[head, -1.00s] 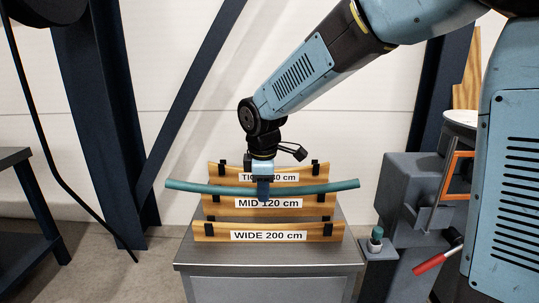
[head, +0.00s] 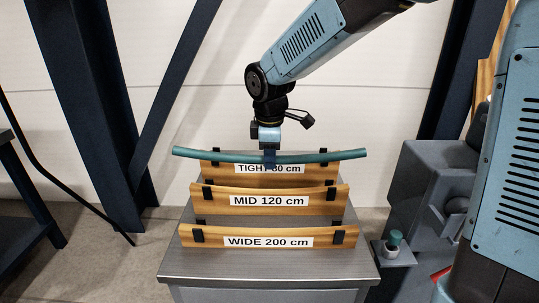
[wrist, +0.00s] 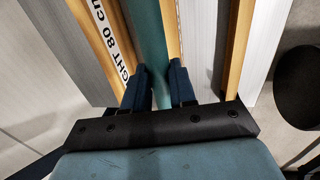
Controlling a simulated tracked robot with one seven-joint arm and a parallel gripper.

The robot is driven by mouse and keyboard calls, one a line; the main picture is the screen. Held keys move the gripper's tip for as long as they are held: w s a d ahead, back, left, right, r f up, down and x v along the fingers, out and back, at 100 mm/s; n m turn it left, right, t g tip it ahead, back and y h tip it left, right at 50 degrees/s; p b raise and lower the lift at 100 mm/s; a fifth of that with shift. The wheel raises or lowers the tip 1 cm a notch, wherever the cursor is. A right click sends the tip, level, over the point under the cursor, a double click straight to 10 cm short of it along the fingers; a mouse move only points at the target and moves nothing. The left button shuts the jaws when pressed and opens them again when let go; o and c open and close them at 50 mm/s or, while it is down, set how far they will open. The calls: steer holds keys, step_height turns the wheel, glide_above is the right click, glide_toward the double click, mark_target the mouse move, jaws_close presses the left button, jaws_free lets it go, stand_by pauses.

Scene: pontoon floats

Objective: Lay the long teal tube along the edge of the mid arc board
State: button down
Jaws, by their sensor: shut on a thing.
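The long teal tube (head: 220,157) runs left to right, its middle slightly lower than its ends. My gripper (head: 270,164) is shut on it near its middle. In the wrist view the tube (wrist: 150,35) passes between my two fingers (wrist: 157,78). The mid arc board (head: 325,200), a wooden board with a curved top edge and a "MID 120 cm" label, stands upright below the tube in the head view.
The wide board (head: 323,240) stands nearest the front of the grey table (head: 270,268). Dark clips sit at the boards' ends. A small teal-topped item (head: 395,238) rests on a grey ledge to the right. A dark post (head: 90,100) rises at the left.

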mark_target(271, 192)
steer(key=shift+s, duration=0.1)
steer(key=shift+f, duration=4.3)
steer(key=shift+s+d, duration=0.1)
steer(key=c, duration=0.8)
jaws_free()
steer(key=shift+s+f, duration=0.1)
steer(key=shift+f, duration=0.15)
steer(key=shift+c, duration=0.2)
steer(key=shift+r, duration=0.1)
